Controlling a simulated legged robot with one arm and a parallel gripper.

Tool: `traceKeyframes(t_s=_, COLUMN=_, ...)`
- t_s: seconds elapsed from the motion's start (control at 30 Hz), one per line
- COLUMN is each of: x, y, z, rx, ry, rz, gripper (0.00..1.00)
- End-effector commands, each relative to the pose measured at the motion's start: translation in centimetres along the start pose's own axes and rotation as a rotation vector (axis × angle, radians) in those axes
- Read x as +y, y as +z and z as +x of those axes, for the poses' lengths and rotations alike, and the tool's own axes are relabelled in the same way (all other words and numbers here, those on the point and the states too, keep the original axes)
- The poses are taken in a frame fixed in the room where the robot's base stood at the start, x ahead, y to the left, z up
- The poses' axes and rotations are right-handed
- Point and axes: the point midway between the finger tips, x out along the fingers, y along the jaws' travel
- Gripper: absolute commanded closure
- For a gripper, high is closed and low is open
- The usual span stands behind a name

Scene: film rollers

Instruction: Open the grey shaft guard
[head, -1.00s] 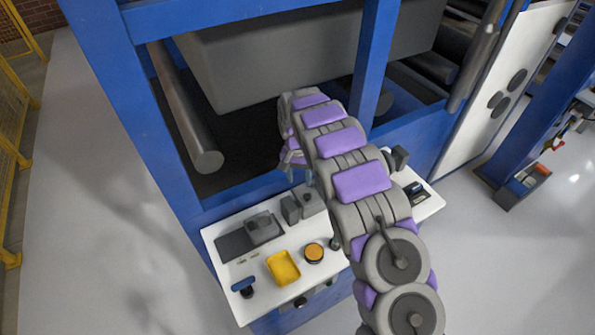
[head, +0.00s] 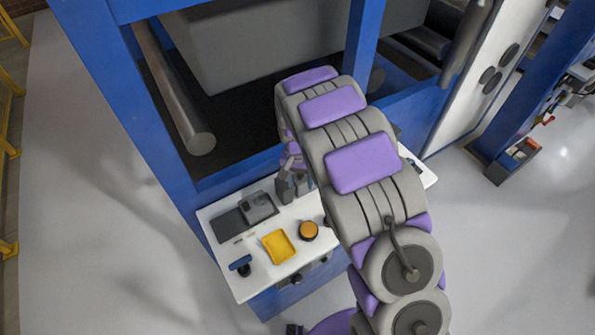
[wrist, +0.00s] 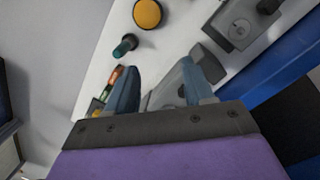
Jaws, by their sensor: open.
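A light-grey part (wrist: 178,88), which looks like the shaft guard, lies between and just beyond my fingers in the wrist view. Its lower portion is hidden by my gripper. My gripper (wrist: 163,82) is open, its two blue-grey fingers apart on either side of this part; I cannot tell whether they touch it. In the head view my gripper (head: 292,182) is low over the back of the white bench (head: 243,282), and the arm hides much of that area.
A green knob (wrist: 124,46) is close to one finger. Blue machine posts (head: 112,95) rise behind.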

Motion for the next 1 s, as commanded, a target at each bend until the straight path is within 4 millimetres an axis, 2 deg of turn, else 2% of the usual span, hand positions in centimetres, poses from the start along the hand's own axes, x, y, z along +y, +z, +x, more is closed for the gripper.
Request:
traceKeyframes(t_s=0.2, x=0.4, y=1.0, z=0.1, rx=-0.001, ry=0.000, rz=-0.002, gripper=0.48)
traceKeyframes(t_s=0.8, x=0.6, y=1.1, z=0.0, rx=0.000, ry=0.000, rz=-0.001, gripper=0.48)
traceKeyframes(t_s=0.9, x=1.2, y=1.3, z=-0.6, rx=0.001, ry=0.002, rz=0.001, gripper=0.48)
traceKeyframes(t_s=1.0, x=3.0, y=2.0, z=-2.1, rx=0.004, ry=0.005, rz=0.004, gripper=0.48)
